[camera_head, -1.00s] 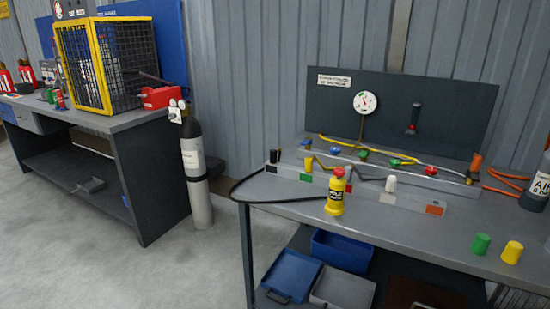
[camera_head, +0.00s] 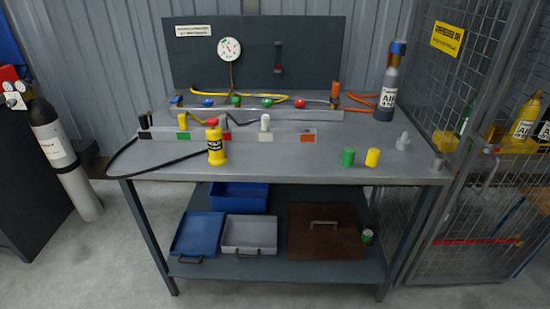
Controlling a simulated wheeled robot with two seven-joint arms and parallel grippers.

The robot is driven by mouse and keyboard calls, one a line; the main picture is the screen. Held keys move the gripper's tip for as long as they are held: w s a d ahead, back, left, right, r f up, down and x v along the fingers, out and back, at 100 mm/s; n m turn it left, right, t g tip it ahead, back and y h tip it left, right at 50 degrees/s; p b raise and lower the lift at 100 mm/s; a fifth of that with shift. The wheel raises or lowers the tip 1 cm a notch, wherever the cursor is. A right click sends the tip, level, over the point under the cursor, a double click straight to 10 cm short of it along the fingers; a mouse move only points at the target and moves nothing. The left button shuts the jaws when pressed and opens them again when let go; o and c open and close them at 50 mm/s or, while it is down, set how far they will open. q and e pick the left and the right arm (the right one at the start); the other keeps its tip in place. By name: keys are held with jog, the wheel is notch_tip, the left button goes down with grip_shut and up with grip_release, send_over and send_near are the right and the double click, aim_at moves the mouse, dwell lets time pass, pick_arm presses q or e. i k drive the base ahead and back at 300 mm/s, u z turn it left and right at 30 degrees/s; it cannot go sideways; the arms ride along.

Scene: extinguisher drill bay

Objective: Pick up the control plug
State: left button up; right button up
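Nothing in view is clearly marked as the control plug. Small plug-like pieces stand on the grey workbench (camera_head: 290,160): a green cylinder (camera_head: 348,157), a yellow cylinder (camera_head: 372,157) and a light grey stepped piece (camera_head: 403,140) at the right. More stand on the low rail (camera_head: 340,133): a black one (camera_head: 144,121), a yellow one (camera_head: 183,121) and a white one (camera_head: 265,122). I cannot tell which of these is the control plug. Neither of my grippers is in view.
A yellow bottle (camera_head: 215,147) with a black hose stands on the bench front. A grey cylinder (camera_head: 388,88) stands at the back right. A mesh cage (camera_head: 470,110) borders the bench on the right. Trays (camera_head: 249,233) lie on the shelf below. Floor in front is clear.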

aim_at(143, 118)
jog(key=u, duration=2.2)
jog(key=i, duration=2.65)
jog(key=z, duration=1.35)
